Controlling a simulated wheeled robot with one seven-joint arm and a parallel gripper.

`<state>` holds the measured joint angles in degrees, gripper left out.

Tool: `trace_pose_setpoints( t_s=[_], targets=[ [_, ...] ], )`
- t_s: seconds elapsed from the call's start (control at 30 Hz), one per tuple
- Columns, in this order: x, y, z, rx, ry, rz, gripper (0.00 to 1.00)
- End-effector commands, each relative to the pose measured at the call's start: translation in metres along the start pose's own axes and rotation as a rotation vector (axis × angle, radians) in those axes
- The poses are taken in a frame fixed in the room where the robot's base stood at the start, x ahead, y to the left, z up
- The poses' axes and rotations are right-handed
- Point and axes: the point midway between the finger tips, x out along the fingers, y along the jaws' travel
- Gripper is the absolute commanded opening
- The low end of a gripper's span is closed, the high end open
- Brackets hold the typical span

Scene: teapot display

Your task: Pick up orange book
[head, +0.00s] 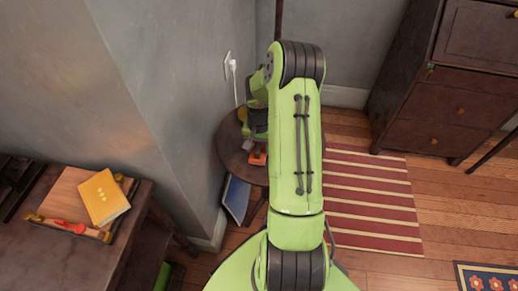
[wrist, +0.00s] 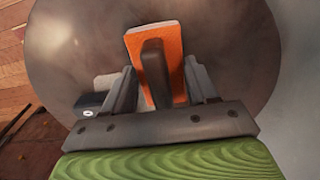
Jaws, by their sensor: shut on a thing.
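The orange book (head: 257,159) shows as a small orange patch beside my gripper (head: 256,147), over the small round dark table (head: 230,150). The arm hides much of it in the head view. In the wrist view the orange book (wrist: 171,43) stands out above the round tabletop (wrist: 80,40), between the fingers of my gripper (wrist: 160,85). A dark bar of the gripper crosses the front of the book. The gripper is shut on the book. I cannot tell whether the book touches the tabletop.
A dark box-like thing (wrist: 90,104) lies on the tabletop, left of the fingers. A blue book (head: 236,198) leans below the table. A yellow book (head: 103,197) lies on the left cabinet. A white plug (head: 233,66) is on the wall behind. A striped rug (head: 375,200) covers the floor at right.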

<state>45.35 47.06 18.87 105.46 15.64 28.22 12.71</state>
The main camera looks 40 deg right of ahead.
Motion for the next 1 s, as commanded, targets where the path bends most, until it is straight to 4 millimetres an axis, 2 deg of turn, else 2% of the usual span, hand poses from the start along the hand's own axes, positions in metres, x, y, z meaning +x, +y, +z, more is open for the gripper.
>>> trace_pose_setpoints(
  t_s=[0.03, 0.33, 0.37, 0.5, 0.8, 0.87, 1.0],
  targets=[
    [0.006, 0.0, 0.0, -0.001, 0.0, -0.001, 0.27],
    [0.007, -0.001, 0.0, -0.001, 0.001, 0.0, 0.27],
    [0.006, -0.001, 0.0, -0.001, 0.001, 0.0, 0.62],
    [0.006, -0.001, 0.0, -0.001, 0.001, -0.001, 0.83],
    [0.003, -0.001, -0.001, -0.002, 0.002, -0.001, 0.83],
    [-0.005, -0.001, -0.001, -0.002, 0.004, -0.001, 0.83],
    [-0.041, -0.001, -0.001, -0.002, 0.006, -0.001, 0.83]
  ],
)
